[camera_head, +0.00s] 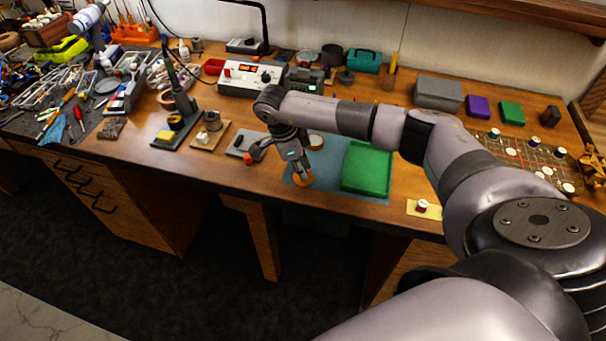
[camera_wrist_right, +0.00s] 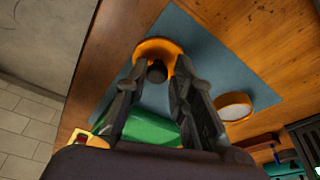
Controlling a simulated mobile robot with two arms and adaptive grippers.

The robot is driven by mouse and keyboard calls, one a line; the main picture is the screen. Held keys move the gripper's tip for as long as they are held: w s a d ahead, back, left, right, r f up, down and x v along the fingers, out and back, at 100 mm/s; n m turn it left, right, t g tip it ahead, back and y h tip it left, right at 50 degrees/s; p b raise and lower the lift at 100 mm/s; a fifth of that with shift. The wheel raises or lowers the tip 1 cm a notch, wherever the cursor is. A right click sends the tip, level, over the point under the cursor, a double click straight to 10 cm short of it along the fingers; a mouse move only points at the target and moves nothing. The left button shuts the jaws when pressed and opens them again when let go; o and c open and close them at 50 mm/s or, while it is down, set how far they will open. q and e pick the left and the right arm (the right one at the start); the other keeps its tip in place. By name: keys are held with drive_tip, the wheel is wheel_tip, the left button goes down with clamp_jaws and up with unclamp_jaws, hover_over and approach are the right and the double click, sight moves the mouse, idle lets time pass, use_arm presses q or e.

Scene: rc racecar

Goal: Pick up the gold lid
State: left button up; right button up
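The gold lid (camera_head: 303,181) is a round, orange-gold piece lying on the blue-grey mat (camera_head: 337,152), near the front of the workbench. In the right wrist view, the gold lid (camera_wrist_right: 158,46) shows beyond my fingertips, with a small dark knob-like part in front of it. My right gripper (camera_head: 297,166) points down just above the lid. In the right wrist view, its fingers (camera_wrist_right: 160,72) are apart, on either side of the dark part. I cannot tell whether they touch it. My left gripper is not in view.
A round gold-rimmed piece (camera_head: 316,142) lies behind the gripper. A green tray (camera_head: 367,169) sits close to its right. A grey device with an orange knob (camera_head: 240,144) stands to the left. A yellow pad with a small spool (camera_head: 423,207) lies near the front edge.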

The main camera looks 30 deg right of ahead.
drive_tip(key=c, duration=0.4)
